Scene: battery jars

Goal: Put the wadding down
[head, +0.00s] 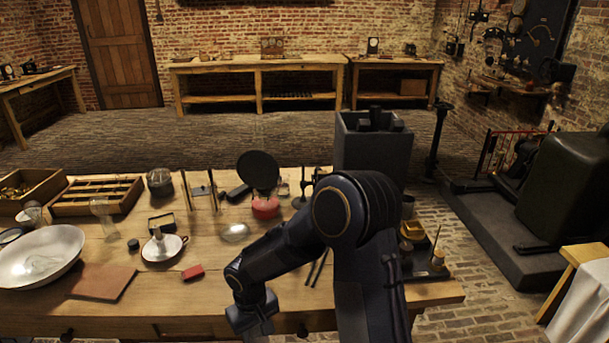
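I cannot make out the wadding for certain. A small pale rounded thing (235,232) lies on the table's middle, and I cannot tell whether it is wadding or glass. A clear, pale shape (40,265) lies in the wide white basin (62,243) at the left. My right arm comes up from the bottom and bends down to the left. My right gripper (254,326) is at the table's front edge, cut by the bottom of the picture. Its fingertips and anything between them are hidden. My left gripper is not in view.
A slotted wooden tray (97,196) and a red pot (265,208) stand farther back. The left front is fairly clear.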

